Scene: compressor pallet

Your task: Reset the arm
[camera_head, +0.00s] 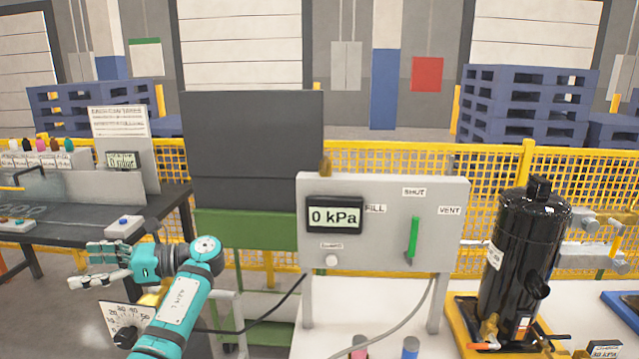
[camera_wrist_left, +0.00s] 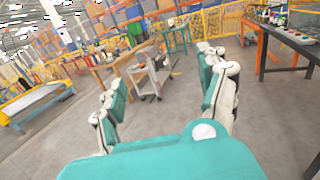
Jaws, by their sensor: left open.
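My left arm comes in at the lower left of the head view, teal with white joints. Its left gripper (camera_head: 90,267) points left, in front of the dark bench, and is empty. In the left wrist view the left gripper (camera_wrist_left: 160,95) has its two fingers spread wide apart, with only floor and distant furniture between them. My right gripper is in neither view.
A grey panel (camera_head: 385,260) reading 0 kPa, with a green lever (camera_head: 413,240), stands at the centre. A black compressor (camera_head: 520,260) stands on a yellow base at the right. A dark bench (camera_head: 160,220) is at the left.

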